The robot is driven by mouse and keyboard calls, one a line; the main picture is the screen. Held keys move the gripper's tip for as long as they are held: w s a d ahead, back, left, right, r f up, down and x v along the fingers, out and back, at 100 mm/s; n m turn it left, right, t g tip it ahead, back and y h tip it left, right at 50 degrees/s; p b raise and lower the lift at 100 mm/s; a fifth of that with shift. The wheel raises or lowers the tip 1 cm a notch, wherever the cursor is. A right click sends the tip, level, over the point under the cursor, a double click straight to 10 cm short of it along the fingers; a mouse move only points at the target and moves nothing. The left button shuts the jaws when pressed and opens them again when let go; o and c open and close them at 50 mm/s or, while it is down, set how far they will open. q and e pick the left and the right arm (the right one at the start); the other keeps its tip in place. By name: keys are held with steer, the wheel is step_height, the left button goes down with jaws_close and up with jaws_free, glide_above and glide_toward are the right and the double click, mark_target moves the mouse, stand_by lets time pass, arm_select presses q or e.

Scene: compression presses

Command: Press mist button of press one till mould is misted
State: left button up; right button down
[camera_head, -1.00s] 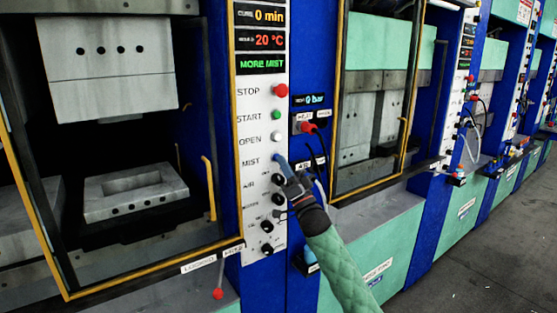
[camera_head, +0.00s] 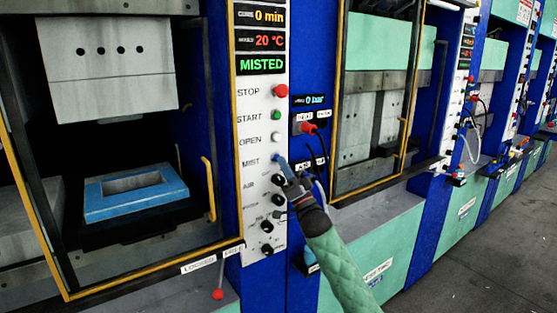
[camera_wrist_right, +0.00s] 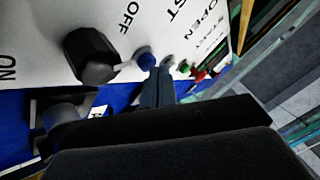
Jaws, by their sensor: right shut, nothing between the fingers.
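Press one stands at the left in the head view, with its white control panel (camera_head: 262,150). Its display (camera_head: 261,65) reads MISTED in green. The lower mould (camera_head: 135,192) in the press has a blue top, and the upper mould block (camera_head: 110,65) hangs above it. My right gripper (camera_head: 280,160) is shut and empty, its tip at the blue mist button beside the MIST label. In the right wrist view the blue button (camera_wrist_right: 146,60) shows right by the tip of the fingers (camera_wrist_right: 158,85); I cannot tell whether it is pressed in. My left gripper is not in view.
Above the mist button are the red stop (camera_head: 280,91), green start (camera_head: 276,115) and white open (camera_head: 276,138) buttons. Black knobs (camera_head: 277,199) sit below. A red-tipped lever (camera_head: 218,293) is at the lower edge. More presses stand to the right; the floor (camera_head: 480,250) there is clear.

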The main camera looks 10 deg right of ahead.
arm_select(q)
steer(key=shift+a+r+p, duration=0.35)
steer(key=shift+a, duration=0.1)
arm_select(e)
steer(key=s+d, duration=0.2)
steer(key=s, duration=0.3)
steer(key=shift+s, duration=0.4)
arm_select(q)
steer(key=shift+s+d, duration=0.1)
